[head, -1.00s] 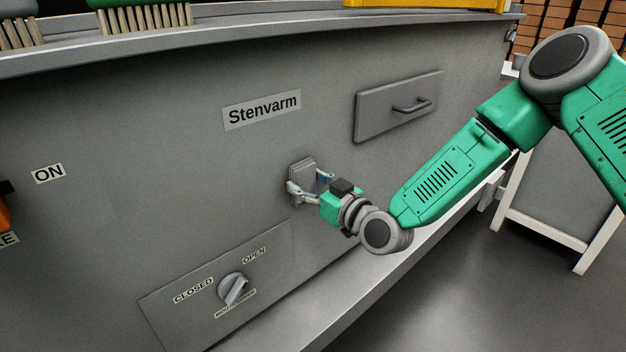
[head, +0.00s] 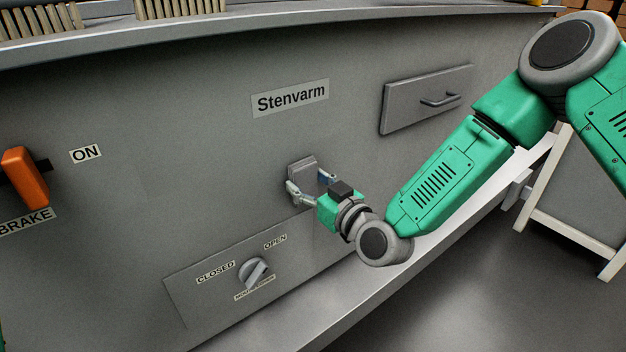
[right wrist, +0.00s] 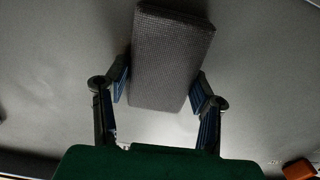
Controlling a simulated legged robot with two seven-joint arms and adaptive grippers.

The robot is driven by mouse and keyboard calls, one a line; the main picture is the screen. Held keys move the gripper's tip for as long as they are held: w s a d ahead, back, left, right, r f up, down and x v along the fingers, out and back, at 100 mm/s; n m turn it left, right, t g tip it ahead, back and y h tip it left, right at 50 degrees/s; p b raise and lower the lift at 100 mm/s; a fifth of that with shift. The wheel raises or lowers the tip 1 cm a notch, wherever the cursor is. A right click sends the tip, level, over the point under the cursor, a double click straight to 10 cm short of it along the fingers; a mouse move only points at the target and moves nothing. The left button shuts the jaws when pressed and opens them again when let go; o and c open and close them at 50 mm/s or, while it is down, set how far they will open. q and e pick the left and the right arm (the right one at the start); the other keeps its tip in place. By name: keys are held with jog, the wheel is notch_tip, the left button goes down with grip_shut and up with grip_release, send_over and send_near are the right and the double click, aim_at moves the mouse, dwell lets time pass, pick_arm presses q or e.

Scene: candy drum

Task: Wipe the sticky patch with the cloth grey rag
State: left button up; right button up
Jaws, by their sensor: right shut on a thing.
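The grey rag (head: 302,166) is a folded, block-shaped pad with a woven texture, clearer in the right wrist view (right wrist: 172,52). My right gripper (head: 309,183) is shut on it, with one finger on each side. The rag is at the grey front panel (head: 210,140), below and slightly right of the "Stenvarm" label, and looks pressed flat to it. No sticky patch can be made out; any part of the panel behind the rag is hidden. My left gripper is not in view.
An orange brake lever (head: 25,177) sticks out at the left. A knob (head: 253,272) marked closed and open sits below the rag. A handled drawer front (head: 425,100) is at upper right. The panel left of the rag is clear.

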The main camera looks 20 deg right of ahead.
jog(key=shift+p+v, duration=0.6)
jog(key=shift+v, duration=2.4)
jog(key=p+v, duration=0.1)
jog(key=v, duration=0.2)
jog(key=shift+w, duration=0.1)
jog(key=shift+b+x, duration=0.35)
jog(key=shift+x, duration=3.1)
jog(key=shift+x, duration=1)
